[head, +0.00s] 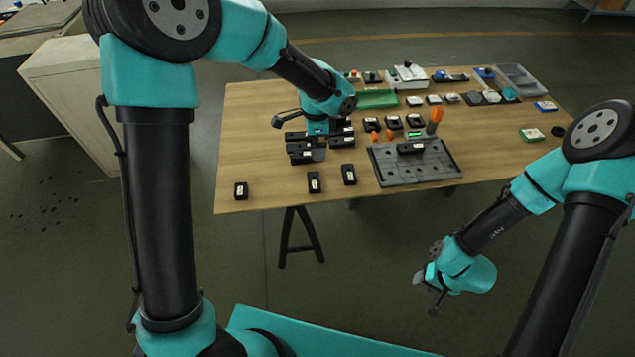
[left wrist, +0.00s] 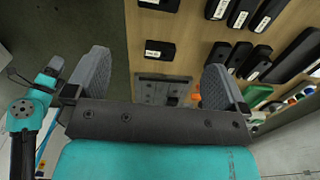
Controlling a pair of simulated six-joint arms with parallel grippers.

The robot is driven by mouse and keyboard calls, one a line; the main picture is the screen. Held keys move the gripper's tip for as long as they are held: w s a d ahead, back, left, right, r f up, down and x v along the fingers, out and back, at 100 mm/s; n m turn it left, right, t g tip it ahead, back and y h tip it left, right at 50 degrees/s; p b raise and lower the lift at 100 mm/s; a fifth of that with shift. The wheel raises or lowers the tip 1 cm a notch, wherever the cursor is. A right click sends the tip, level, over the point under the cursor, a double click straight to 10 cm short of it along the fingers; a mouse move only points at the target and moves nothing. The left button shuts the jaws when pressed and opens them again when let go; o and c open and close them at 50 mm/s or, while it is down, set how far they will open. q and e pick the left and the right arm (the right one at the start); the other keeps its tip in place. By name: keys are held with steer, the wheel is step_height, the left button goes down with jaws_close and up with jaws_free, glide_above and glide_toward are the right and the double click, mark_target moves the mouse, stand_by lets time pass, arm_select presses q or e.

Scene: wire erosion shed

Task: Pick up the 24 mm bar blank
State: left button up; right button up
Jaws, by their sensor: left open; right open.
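Several black blocks with small white labels lie on the wooden table; the labels are too small to read, so I cannot tell which is the 24 mm bar blank. Three stand apart near the front edge: a left block (head: 241,191), a middle block (head: 314,183) and a right block (head: 348,175). More lie grouped below my left gripper (head: 318,130), which partly hides them. In the left wrist view the left gripper (left wrist: 157,72) is open and empty, with a black block (left wrist: 160,50) showing between its fingers. My right gripper (head: 428,293) is open, off the table's front edge.
A dark grey fixture plate (head: 435,172) carries a black block (head: 410,148), with orange-topped pieces near it. A green tray (head: 377,98), small parts and grey bins (head: 518,80) fill the back. The table's front left is mostly clear. A pale cabinet (head: 70,95) stands left.

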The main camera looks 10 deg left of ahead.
arm_select(q)
glide_above(314, 180)
steer(key=f, duration=1.2)
steer(key=shift+w+d+f, duration=0.1)
steer(key=shift+d+f, duration=0.05)
steer(key=shift+d, duration=0.2)
steer(key=shift+a+f, duration=0.15)
steer(key=shift+f, duration=1.15)
steer(key=shift+a+f, duration=0.15)
steer(key=shift+f, duration=1.15)
steer(key=c, duration=1.2)
steer(key=shift+r, duration=0.1)
